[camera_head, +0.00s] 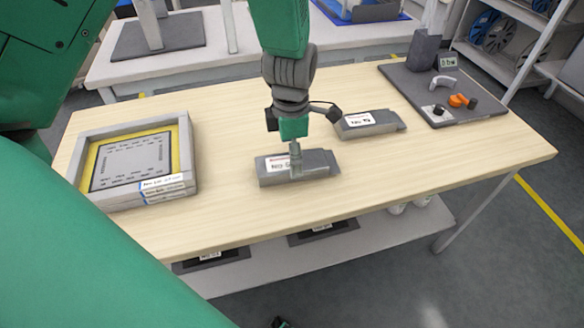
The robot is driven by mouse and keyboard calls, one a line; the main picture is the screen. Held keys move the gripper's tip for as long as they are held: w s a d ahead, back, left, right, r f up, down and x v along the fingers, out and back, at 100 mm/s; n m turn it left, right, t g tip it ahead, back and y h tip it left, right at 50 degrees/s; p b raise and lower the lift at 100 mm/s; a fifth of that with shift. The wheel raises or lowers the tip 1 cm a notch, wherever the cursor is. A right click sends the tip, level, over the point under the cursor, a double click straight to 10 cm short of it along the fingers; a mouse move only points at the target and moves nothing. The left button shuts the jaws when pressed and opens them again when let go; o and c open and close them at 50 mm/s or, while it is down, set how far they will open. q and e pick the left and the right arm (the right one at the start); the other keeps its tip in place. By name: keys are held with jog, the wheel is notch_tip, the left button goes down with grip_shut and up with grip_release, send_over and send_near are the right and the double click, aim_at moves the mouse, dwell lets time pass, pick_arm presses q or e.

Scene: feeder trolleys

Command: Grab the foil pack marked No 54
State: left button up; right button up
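A grey foil pack (318,165) lies on the wooden table top near its middle. Its white label starts with "NO", but the number is partly covered by my gripper and cannot be read surely. A second grey foil pack (389,121) lies behind it to the right, and its label is too small to read surely. My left gripper (295,172) points down at the nearer pack, with its fingers over the pack's middle. The fingers show edge-on, so their gap and grip are hidden. My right gripper is not in view.
A grey-framed yellow tray (187,150) stands at the table's left. A dark board (410,82) with small orange and grey parts lies at the right. Dark items (324,231) lie on the lower shelf. The table's right front (470,150) is clear.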

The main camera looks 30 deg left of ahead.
pick_arm(q)
notch_tip(320, 180, down, 3)
jog(key=shift+f, duration=0.1)
jog(key=shift+d+r, duration=0.15)
jog(key=shift+r, duration=0.05)
jog(key=shift+c, duration=0.4)
jog(key=c, duration=1.4)
jog(key=shift+o, duration=0.3)
